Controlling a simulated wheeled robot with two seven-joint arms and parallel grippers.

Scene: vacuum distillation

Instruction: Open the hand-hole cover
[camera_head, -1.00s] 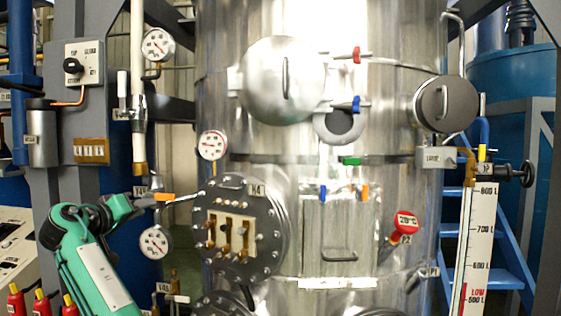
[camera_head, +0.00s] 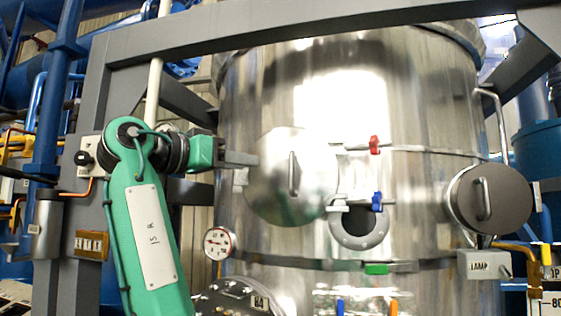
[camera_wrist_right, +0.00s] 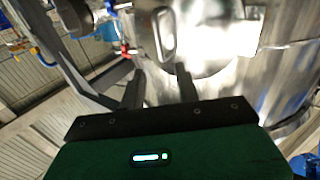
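A large round silver cover (camera_head: 270,190) with a vertical bar handle (camera_head: 293,174) is on the front of the steel vessel. Its handle also shows in the right wrist view as a metal loop (camera_wrist_right: 167,38). My right gripper (camera_head: 252,159) is at the cover's left edge in the head view, its fingers pointing right. In the wrist view my right gripper (camera_wrist_right: 160,82) has its two fingers apart, with nothing between the tips. The handle lies beyond them, apart from the fingers. My left gripper is not in view.
A red latch handle (camera_head: 374,145) and a blue one (camera_head: 377,200) are right of the cover. A round port (camera_head: 360,237) is below the blue one. A dark round lamp cover (camera_head: 492,198) is at the right. A gauge (camera_head: 219,243) is below left. A grey beam (camera_head: 300,30) crosses above.

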